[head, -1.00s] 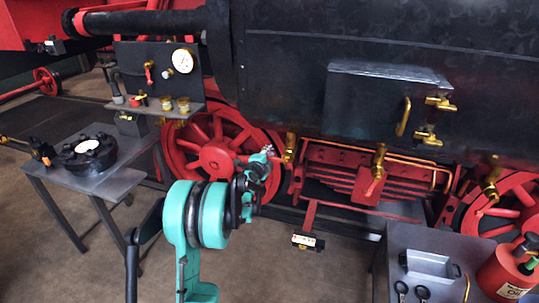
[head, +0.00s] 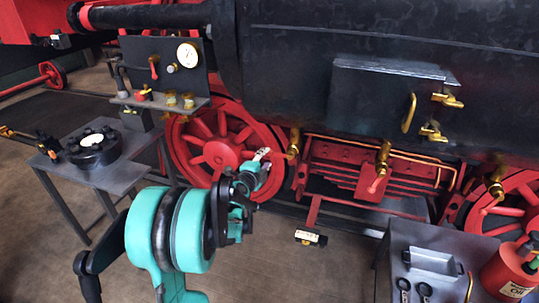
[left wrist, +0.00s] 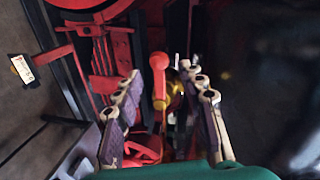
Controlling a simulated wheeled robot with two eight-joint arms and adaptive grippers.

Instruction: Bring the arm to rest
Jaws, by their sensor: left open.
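My left arm comes up from the bottom of the head view, with a large teal joint and black links. My left gripper (head: 262,158) is at its far end, small and partly hidden by the wrist, in front of the red spoked wheel (head: 215,150). In the left wrist view the two fingers (left wrist: 163,82) are spread apart with nothing held. A red-handled brass valve (left wrist: 158,75) shows beyond and between them; I cannot tell how far off. My right gripper is not in view.
A side table (head: 118,178) with a black round flange (head: 95,145) stands left. A gauge panel (head: 165,65) hangs above the wheel. A grey bench (head: 400,240) with a tray and red oil can (head: 508,272) is at the right. Floor between is mostly clear, with a small labelled block (head: 311,238).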

